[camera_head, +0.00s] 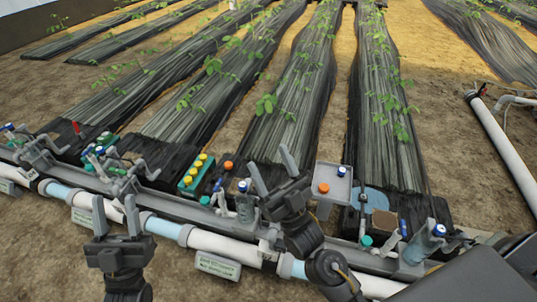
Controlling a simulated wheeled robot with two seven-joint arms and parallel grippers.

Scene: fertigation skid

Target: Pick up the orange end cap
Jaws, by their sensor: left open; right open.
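One orange cap (323,188) sits on a small grey square plate (333,182), right of centre. Another small orange round piece (228,165) lies on the dark film beside a green rack of yellow caps. I cannot tell from the view which is the end cap. My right gripper (272,164) is open and empty, its fingers pointing up the picture between the two orange pieces, left of the plate. My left gripper (115,212) is open and empty at the lower left, in front of the white pipe and apart from both pieces.
A white and blue pipe (215,243) with grey clamps runs across the front. The green rack (196,174) of yellow caps stands left of centre. Blue-capped bottles (245,202) stand along the rail. Film-covered plant rows lie behind.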

